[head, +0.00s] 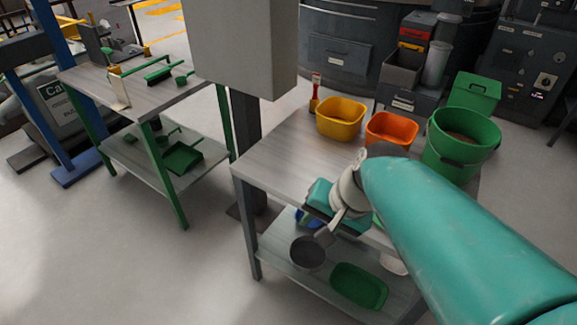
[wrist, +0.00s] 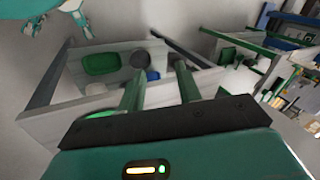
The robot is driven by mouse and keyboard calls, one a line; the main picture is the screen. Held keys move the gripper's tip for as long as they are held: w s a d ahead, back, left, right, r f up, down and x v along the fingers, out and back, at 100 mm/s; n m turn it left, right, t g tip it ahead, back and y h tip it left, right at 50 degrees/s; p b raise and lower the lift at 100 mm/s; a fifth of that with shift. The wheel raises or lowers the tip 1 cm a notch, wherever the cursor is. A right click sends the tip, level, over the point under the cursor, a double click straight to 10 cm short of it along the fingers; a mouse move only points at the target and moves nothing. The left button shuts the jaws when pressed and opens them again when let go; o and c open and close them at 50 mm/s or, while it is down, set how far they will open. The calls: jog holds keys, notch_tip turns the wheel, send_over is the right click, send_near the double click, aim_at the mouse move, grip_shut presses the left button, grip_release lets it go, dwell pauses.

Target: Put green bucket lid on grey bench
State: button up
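The grey bench (head: 280,150) stands in front of me, with a light top, grey legs and a lower shelf. My gripper (wrist: 158,78) is over the bench's near side. Its two green fingers are apart with nothing visible between them. A green bucket (head: 462,150), open and holding something brown, stands at the bench's far right, partly behind my arm. No green lid can be made out for certain. A flat green rounded piece (head: 358,287) lies on the lower shelf; it also shows in the wrist view (wrist: 101,64). I cannot tell whether it is the lid.
A yellow tub (head: 341,120), an orange tub (head: 390,130) and a small red-capped bottle (head: 315,92) stand on the bench. A dark pan (head: 307,252) is on the lower shelf. A green-legged table (head: 150,90) with brushes stands left.

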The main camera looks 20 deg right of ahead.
jog(key=r+n+h, duration=0.1)
jog(key=n, duration=0.1)
jog(key=s+a+r+n+t+h, duration=0.1)
jog(key=r+n, duration=0.1)
jog(key=n, duration=0.1)
jog(key=a+r+n+h, duration=0.1)
jog(key=r+n, duration=0.1)
jog(key=shift+s+t, duration=0.4)
